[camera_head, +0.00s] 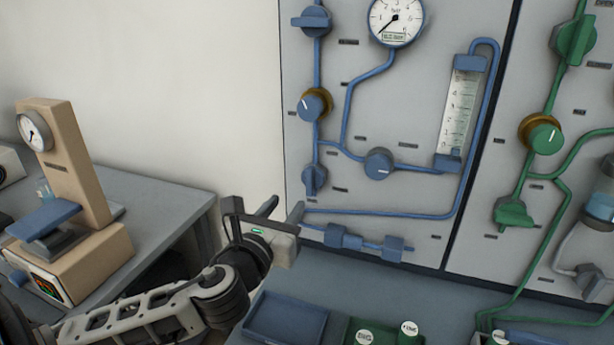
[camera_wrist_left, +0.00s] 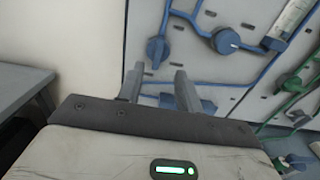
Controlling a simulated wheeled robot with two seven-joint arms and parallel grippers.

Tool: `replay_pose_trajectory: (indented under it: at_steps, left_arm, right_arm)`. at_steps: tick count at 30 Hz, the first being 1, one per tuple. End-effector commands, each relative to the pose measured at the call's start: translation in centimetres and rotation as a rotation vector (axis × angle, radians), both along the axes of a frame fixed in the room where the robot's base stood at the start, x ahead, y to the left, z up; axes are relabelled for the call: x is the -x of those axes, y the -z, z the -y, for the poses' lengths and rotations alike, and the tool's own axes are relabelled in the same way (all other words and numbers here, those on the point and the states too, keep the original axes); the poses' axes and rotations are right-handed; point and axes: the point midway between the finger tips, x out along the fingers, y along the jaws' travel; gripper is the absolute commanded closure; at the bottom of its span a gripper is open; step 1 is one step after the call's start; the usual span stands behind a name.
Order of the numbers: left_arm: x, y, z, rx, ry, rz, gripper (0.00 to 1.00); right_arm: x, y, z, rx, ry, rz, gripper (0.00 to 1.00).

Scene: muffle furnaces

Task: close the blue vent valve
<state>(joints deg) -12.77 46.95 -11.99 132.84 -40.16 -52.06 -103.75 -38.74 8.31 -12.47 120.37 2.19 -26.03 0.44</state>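The blue panel circuit carries several blue valves and knobs; their labels are too small to read, so I cannot tell which is the vent valve. A lever valve (camera_head: 313,20) sits at the top left, and another lever valve (camera_head: 314,179) at the lower left, its handle roughly upright. That lower valve (camera_wrist_left: 158,48) shows ahead of the fingers in the left wrist view. A round blue knob (camera_head: 379,164) is to its right. My left gripper (camera_head: 283,208) is open and empty, left of and below the lower valve, apart from it. My right gripper is not in view.
A blue knob with a brass ring (camera_head: 314,104), a gauge (camera_head: 397,18) and a flow meter (camera_head: 460,110) share the panel. Green valves (camera_head: 515,213) stand right. A blue tray (camera_head: 285,318) lies on the bench below. A beige press (camera_head: 75,165) stands on the left table.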

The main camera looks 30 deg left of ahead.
Motion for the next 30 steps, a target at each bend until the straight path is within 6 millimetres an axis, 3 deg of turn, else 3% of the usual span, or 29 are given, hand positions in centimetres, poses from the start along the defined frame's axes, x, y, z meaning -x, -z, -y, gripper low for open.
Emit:
replay_pose_trajectory:
  at_steps: [9,15,21,29,30]
  left_arm:
    - [-6.8,-0.2,-1.6,0.005,-0.001,0.002,0.65]
    - [-9.7,0.0,-2.3,0.004,0.000,0.000,0.65]
    - [-10.8,0.1,-2.5,0.005,0.001,-0.002,0.65]
    - [-10.9,0.1,-2.6,0.004,0.002,-0.001,0.65]
    - [-10.9,0.1,-2.6,0.004,0.002,-0.001,0.76]
  right_arm:
    - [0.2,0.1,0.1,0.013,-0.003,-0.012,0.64]
    - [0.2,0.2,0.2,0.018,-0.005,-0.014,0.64]
    - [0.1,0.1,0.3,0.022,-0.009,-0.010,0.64]
    - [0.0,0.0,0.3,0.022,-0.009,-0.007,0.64]
    - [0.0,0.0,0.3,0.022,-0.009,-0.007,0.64]
